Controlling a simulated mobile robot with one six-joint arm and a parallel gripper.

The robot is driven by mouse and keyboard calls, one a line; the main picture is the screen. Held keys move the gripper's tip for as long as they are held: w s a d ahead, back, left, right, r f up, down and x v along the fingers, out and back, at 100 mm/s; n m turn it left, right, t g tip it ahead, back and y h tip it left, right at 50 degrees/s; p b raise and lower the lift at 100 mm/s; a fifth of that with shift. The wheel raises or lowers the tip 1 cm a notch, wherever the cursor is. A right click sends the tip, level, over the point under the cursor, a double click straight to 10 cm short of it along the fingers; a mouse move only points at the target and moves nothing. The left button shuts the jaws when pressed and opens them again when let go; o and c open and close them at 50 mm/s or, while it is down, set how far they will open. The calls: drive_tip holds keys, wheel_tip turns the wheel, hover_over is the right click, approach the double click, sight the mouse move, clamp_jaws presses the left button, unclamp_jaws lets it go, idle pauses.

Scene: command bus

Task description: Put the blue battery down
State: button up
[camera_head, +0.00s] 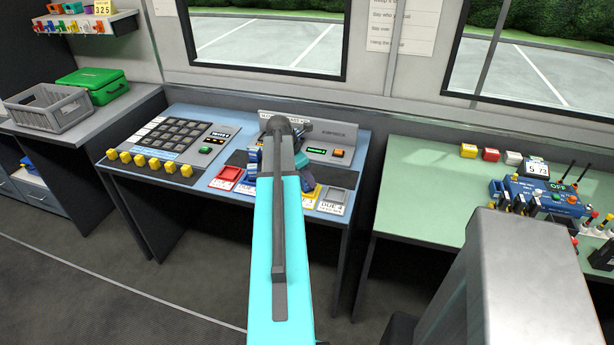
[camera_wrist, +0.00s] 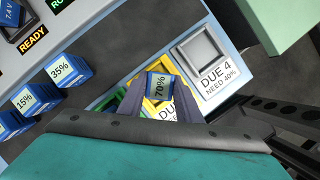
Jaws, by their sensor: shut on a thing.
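A blue battery marked 70% (camera_wrist: 159,94) is between the fingers of my gripper (camera_wrist: 160,88) in the wrist view. The fingers are shut on its sides. The yellow tray (camera_wrist: 186,80) lies just under and around the battery in that picture. I cannot tell whether the battery touches the tray floor. In the head view the yellow tray (camera_head: 291,192) shows beside my teal arm, which hides the battery. Two other blue batteries, marked 35% (camera_wrist: 68,72) and 15% (camera_wrist: 34,101), stand to the left in the wrist view.
A grey tray marked DUE 4, NEED 40% (camera_wrist: 203,47) is right of the yellow tray. A red tray (camera_head: 228,175) is farther left on the blue desk (camera_head: 180,115). A green table (camera_head: 420,180) with a blue device (camera_head: 530,192) stands at right.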

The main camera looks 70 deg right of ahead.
drive_tip(key=shift+f, duration=0.15)
drive_tip(key=o, duration=1.2)
drive_tip(key=shift+c, duration=0.2)
drive_tip(key=b+v, duration=0.1)
drive_tip(key=v, duration=1.1)
drive_tip(key=shift+b, duration=0.4)
drive_tip(key=shift+a, duration=0.1)
